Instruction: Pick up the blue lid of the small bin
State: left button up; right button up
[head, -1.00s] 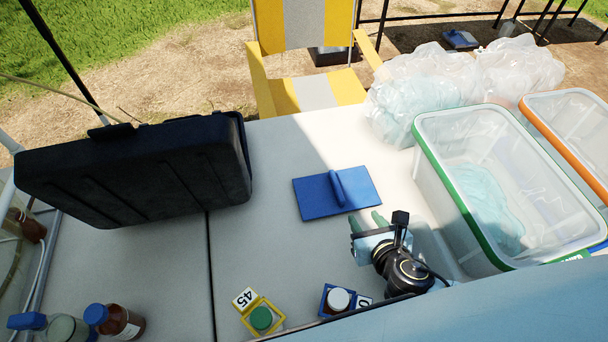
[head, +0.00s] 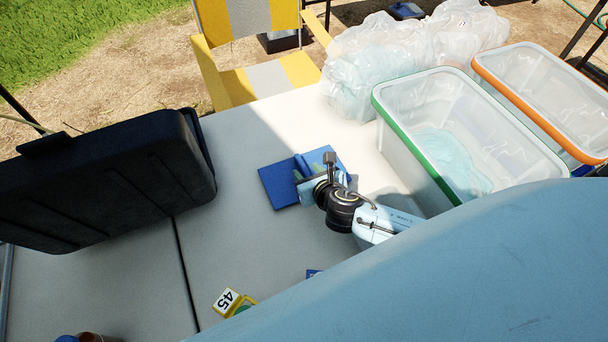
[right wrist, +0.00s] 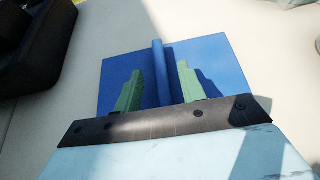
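The blue lid (head: 276,187) is a flat blue square with a raised bar handle, lying on the white table. In the right wrist view the lid (right wrist: 215,66) fills the middle, and its handle (right wrist: 160,70) stands between my green fingertips. My right gripper (head: 309,170) is over the lid, and it also shows in the right wrist view (right wrist: 160,88). It is open, with a finger on each side of the handle and a gap on both sides. In the head view the arm partly hides the lid. My left gripper is not in view.
A black case (head: 105,185) stands at the left of the table. A green-rimmed clear bin (head: 400,145) and an orange-rimmed bin (head: 515,96) stand at the right, with plastic bags (head: 375,65) behind.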

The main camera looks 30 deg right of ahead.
jog(key=shift+w+f, duration=0.2)
jog(key=shift+w, duration=0.15)
jog(key=shift+c, duration=0.4)
grip_shut()
jog(key=shift+r, duration=0.15)
